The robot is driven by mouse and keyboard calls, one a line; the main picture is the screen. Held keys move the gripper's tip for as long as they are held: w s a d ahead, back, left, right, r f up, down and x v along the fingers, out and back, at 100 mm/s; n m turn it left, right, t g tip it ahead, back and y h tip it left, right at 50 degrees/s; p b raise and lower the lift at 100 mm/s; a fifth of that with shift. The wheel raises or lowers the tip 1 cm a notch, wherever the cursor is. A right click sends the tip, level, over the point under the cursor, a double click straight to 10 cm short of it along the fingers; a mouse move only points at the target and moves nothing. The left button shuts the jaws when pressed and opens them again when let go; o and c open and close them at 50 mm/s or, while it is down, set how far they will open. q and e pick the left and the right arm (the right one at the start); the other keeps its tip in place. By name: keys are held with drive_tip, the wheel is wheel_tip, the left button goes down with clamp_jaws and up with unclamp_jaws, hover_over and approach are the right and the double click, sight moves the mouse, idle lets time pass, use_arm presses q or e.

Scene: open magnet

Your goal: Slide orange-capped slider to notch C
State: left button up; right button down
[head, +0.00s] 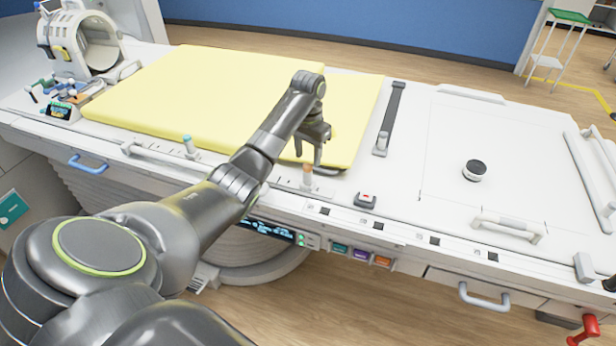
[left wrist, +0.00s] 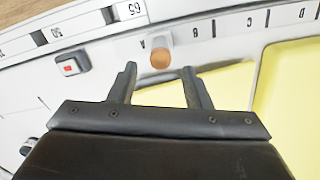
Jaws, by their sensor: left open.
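The orange-capped slider (head: 308,172) stands upright in the rail along the table's front edge. In the left wrist view its orange cap (left wrist: 160,57) is just beside letter A (left wrist: 141,43). Letter B (left wrist: 194,30) and letter C (left wrist: 249,20) lie farther right there, along the same rail. My left gripper (head: 309,156) is open and empty, just above the slider. In the left wrist view its two fingers (left wrist: 159,72) point toward the cap, one on each side of its line; contact cannot be told. My right gripper is out of view.
A yellow pad (head: 210,90) covers the table behind the rail. A teal-capped slider (head: 188,145) stands farther left. A small box with a red button (head: 366,200) sits right of the orange cap. A dark strap (head: 390,120) and a round knob (head: 474,170) lie farther right.

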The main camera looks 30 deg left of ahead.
sight(308, 165)
use_arm(q)
wheel_tip(308, 165, down, 7)
drive_tip(key=shift+r+p, duration=0.1)
drive_tip(key=shift+p, duration=0.2)
clamp_jaws()
idle(0.3)
